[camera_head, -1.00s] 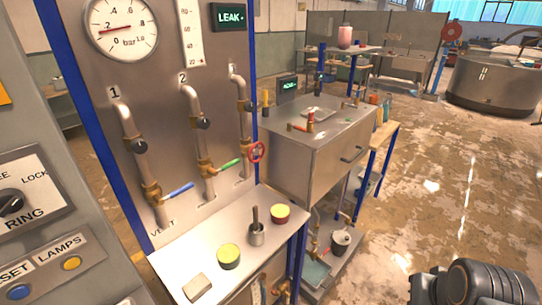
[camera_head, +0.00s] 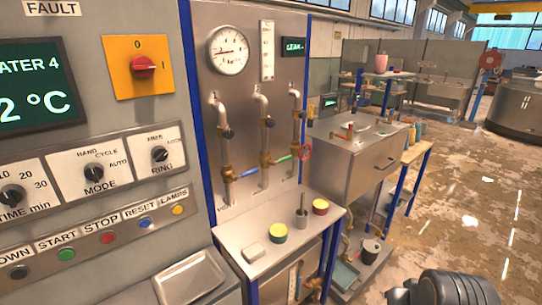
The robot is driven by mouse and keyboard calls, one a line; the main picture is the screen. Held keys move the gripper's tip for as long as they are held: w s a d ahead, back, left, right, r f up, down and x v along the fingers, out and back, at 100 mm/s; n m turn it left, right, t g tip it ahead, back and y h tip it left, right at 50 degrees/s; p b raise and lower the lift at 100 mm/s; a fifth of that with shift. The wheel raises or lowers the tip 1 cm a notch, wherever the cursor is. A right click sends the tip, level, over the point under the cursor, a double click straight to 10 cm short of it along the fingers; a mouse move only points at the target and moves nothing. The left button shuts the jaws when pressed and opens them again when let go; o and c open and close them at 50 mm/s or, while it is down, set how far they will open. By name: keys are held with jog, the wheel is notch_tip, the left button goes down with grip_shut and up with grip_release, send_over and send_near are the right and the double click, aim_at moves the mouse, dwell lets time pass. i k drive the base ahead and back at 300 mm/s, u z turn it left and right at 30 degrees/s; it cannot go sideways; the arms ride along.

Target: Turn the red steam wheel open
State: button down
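Two red wheels are in view, and no label shows which is the steam wheel. A small red handwheel (camera_head: 306,152) sits at the right edge of the steel pipe panel, beside the third pipe. A larger red wheel (camera_head: 491,58) stands far off at the upper right, on a blue post near a big steel vessel (camera_head: 515,108). Nothing touches either wheel. A dark rounded part of my arm (camera_head: 450,288) shows at the bottom right, well apart from both wheels. My gripper's fingers are not in view.
A control cabinet with knobs and buttons (camera_head: 95,185) fills the left. A steel shelf (camera_head: 262,225) with tins juts out below the pipe panel (camera_head: 235,100). A steel bench (camera_head: 350,170) stands behind it. The wet floor (camera_head: 460,200) at right is open.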

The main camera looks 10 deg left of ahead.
aim_at(303, 151)
jog(key=u, duration=0.5)
jog(key=i, duration=0.9)
jog(key=k, duration=0.9)
jog(key=z, duration=1.45)
jog(key=i, duration=1.25)
jog(key=u, duration=2.35)
jog(key=i, duration=0.5)
